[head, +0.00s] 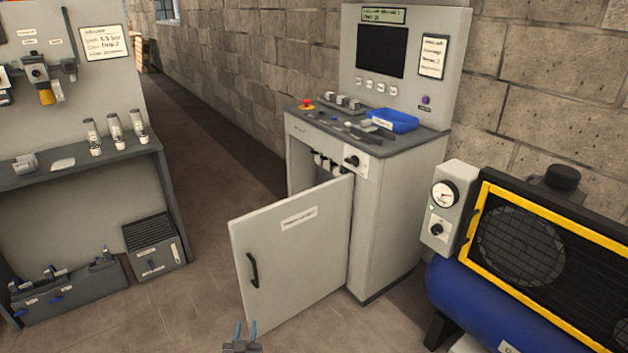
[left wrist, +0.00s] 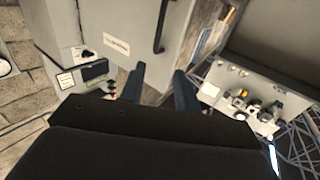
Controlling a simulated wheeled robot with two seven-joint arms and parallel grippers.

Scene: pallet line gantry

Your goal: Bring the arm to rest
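My left gripper (head: 245,332) shows at the bottom edge of the head view, in front of the open door of the grey control cabinet. Its two blue fingers point up and stand apart with nothing between them. In the left wrist view the gripper (left wrist: 160,88) also shows its two dark fingers spread, with a clear gap between them. The cabinet door (head: 297,255) hangs open with its black handle facing me, and it also shows in the left wrist view (left wrist: 125,25). The rest of the left arm is out of the head view. My right gripper is not in view.
A blue compressor (head: 490,310) with a yellow-framed guard stands at the right. The control cabinet (head: 395,215) carries a blue tray (head: 393,121). A workbench (head: 75,165) with tools stands at the left. Floor (head: 190,310) is clear between bench and door.

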